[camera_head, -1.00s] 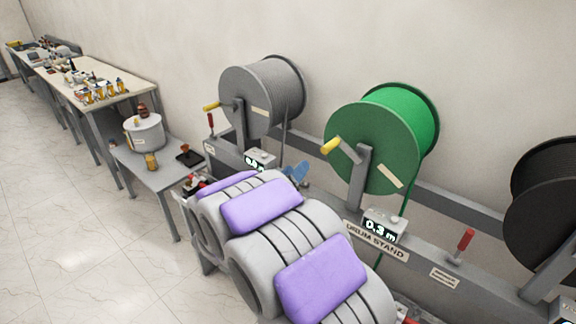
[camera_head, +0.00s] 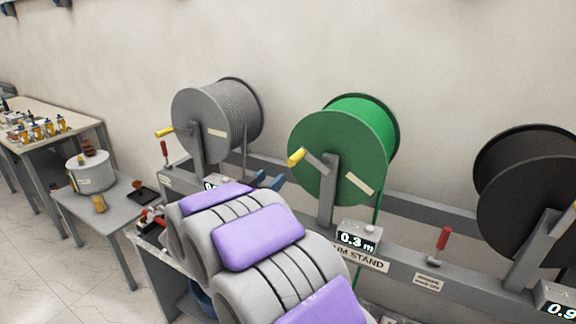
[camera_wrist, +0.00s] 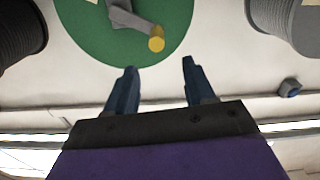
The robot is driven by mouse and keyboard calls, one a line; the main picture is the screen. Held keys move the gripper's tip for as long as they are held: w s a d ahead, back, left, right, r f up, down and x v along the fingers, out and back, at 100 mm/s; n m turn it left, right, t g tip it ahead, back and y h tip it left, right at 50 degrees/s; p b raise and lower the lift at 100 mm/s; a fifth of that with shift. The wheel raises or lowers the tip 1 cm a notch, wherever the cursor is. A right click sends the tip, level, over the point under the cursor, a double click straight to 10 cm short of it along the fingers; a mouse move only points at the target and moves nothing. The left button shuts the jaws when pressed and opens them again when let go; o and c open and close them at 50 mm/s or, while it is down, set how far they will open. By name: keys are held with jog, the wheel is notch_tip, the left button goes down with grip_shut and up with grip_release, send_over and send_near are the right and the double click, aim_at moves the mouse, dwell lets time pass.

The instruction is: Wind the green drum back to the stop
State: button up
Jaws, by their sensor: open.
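The green drum (camera_head: 336,158) hangs on the drum stand (camera_head: 330,214) in the middle of the head view. Its yellow crank handle (camera_head: 296,157) sticks out at the left of its front face. The counter below it (camera_head: 358,238) reads 0.3 m. My gripper (camera_head: 270,181) is left of and below the handle, partly hidden behind my arm. In the wrist view my gripper (camera_wrist: 160,66) is open and empty.
A grey drum (camera_head: 212,120) stands left and a black drum (camera_head: 530,185) right on the same stand. Red levers (camera_head: 443,238) rise from the rail. A small table (camera_head: 100,210) with a pot (camera_head: 90,172) stands at the left. Floor at lower left is clear.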

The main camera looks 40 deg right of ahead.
aim_at(289, 166)
jog(key=x, duration=0.3)
jog(key=b+x, duration=0.1)
jog(key=x, duration=0.6)
jog(key=shift+s+d+f, duration=0.2)
jog(key=shift+s+d, duration=0.1)
jog(key=shift+d, duration=0.05)
jog(key=shift+w+d+r+b, duration=0.15)
jog(key=shift+w+d+b, duration=0.2)
jog(key=shift+w+d, duration=0.15)
jog(key=shift+d, duration=0.1)
jog(key=shift+d, duration=0.3)
jog(key=c, duration=0.3)
jog(key=shift+a, duration=0.15)
grip_shut()
